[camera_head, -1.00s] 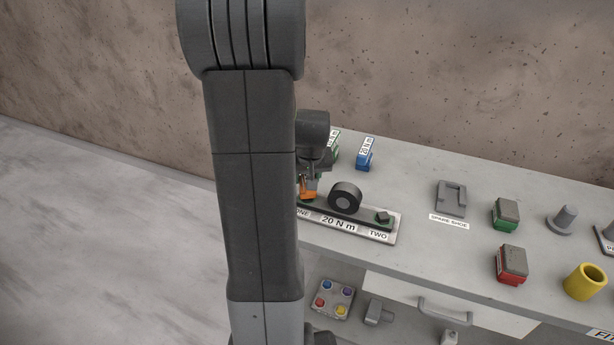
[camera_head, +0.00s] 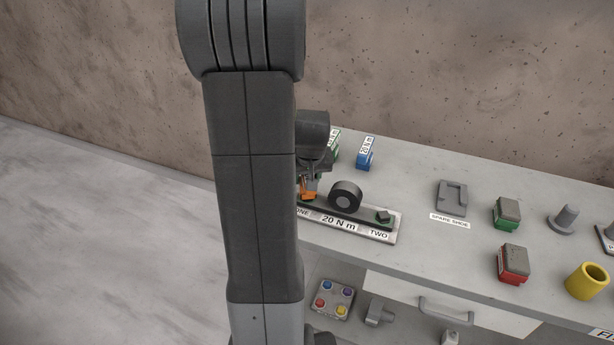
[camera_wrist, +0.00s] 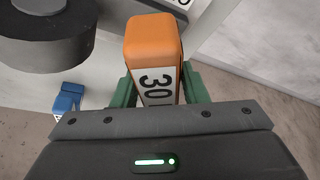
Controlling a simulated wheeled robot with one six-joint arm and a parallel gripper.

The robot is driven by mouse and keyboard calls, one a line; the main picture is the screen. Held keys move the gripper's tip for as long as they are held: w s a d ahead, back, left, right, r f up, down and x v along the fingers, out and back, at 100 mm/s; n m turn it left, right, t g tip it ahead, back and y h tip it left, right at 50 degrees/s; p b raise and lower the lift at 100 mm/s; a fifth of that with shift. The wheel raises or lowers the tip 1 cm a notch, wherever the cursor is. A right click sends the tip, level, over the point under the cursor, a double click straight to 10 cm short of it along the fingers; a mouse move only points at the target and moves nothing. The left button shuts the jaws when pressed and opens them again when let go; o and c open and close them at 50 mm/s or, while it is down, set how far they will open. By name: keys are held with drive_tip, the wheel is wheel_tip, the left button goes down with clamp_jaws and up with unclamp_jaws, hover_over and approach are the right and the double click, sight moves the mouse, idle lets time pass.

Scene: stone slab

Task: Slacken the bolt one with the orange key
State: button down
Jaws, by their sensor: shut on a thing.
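The orange key (camera_wrist: 153,40) with a label reading 30 fills the middle of the wrist view. My gripper (camera_wrist: 157,88) is shut on it, with one green finger on each side. In the head view the orange key (camera_head: 307,191) is at the ONE end of the plate (camera_head: 362,232), which is marked 20 N m. My arm and the key hide bolt one there, so I cannot tell whether the key is seated on it. Bolt two (camera_head: 383,217) shows at the plate's right end.
A dark roller (camera_head: 345,197) stands on the plate beside the key; it looms at upper left in the wrist view. A blue block (camera_head: 366,158) lies behind. To the right are a spare shoe (camera_head: 451,198), green and red blocks and a yellow cup (camera_head: 587,281).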

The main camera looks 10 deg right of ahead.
drive_tip(key=shift+f+b, duration=0.4)
drive_tip(key=shift+f, duration=0.15)
drive_tip(key=shift+n, duration=0.4)
drive_tip(key=shift+a+f+n+y+b, duration=0.1)
drive_tip(key=shift+n+y+b, duration=0.8)
drive_tip(key=shift+n+b, duration=0.85)
drive_tip(key=n+b, duration=0.1)
drive_tip(key=n, duration=0.1)
drive_tip(key=n+g+y+b, duration=0.1)
drive_tip(key=n, duration=0.1)
drive_tip(key=shift+a+n+y, duration=0.15)
drive_tip(key=shift+n+y, duration=0.15)
drive_tip(key=shift+n, duration=0.05)
drive_tip(key=n+g, duration=0.1)
drive_tip(key=n, duration=0.2)
drive_tip(key=shift+s+y+b, duration=0.15)
drive_tip(key=shift+y+b, duration=0.15)
drive_tip(key=shift+r+p, duration=1.1)
drive_tip(key=shift+r, duration=0.85)
drive_tip(key=shift+r+p, duration=1.65)
drive_tip(key=shift+r, duration=0.85)
